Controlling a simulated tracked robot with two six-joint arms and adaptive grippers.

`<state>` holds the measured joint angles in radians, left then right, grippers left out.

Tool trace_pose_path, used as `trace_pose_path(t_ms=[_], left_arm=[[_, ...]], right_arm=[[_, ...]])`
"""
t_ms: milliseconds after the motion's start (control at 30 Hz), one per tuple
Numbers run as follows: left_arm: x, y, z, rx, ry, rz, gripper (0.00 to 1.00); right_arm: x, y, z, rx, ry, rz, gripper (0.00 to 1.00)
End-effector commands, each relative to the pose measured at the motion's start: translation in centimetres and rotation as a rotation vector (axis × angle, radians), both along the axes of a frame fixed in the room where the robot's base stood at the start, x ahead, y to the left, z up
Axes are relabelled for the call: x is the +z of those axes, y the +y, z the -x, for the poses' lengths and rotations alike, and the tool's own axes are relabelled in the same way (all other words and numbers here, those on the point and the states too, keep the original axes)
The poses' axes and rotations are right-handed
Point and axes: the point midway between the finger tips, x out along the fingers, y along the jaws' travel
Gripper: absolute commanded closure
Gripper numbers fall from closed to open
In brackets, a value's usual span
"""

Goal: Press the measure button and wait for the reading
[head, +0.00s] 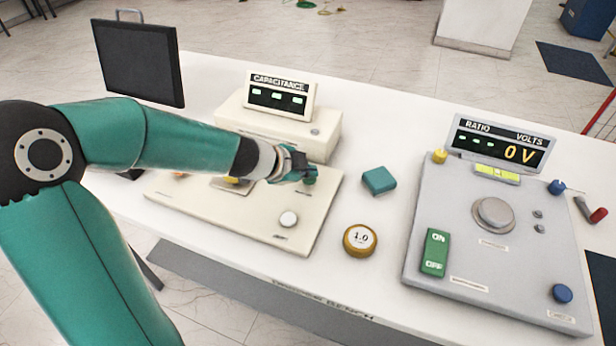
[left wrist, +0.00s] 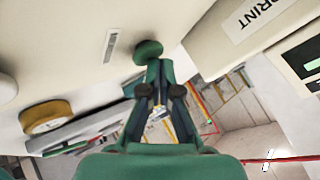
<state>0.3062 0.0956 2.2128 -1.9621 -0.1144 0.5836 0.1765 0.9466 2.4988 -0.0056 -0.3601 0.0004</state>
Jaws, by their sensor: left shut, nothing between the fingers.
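The capacitance meter's display (head: 281,95) shows short green dashes. On its cream panel (head: 262,228), a green button (head: 309,180) is beside my left gripper (head: 300,167), and a white button (head: 289,218) is nearer the front edge. The labels are too small to read, so I cannot tell which is the measure button. In the left wrist view my left gripper (left wrist: 156,68) is shut and empty, its tips at the green button (left wrist: 148,50). The tips overlap the button's edge; I cannot tell if it is pressed. My right gripper is out of view.
A teal block (head: 379,181) and a round 1.0 brass piece (head: 360,240) sit right of the panel. A grey ratio unit (head: 460,230) reading 0 V stands at the right. A dark screen (head: 139,62) is at the back left. White table shows between them.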

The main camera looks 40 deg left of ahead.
Motion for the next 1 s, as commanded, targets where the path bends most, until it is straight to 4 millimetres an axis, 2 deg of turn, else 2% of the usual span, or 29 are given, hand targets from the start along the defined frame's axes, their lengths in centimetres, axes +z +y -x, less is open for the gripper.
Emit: trace_pose_path(t_ms=[733, 1000], left_arm=[[-0.6, 0.0, 0.0, 0.0, 0.001, 0.0, 1.0], [0.5, 0.0, 0.1, 0.001, 0.002, 0.0, 1.0]], right_arm=[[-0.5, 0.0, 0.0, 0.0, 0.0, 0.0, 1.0], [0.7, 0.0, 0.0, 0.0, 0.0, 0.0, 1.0]])
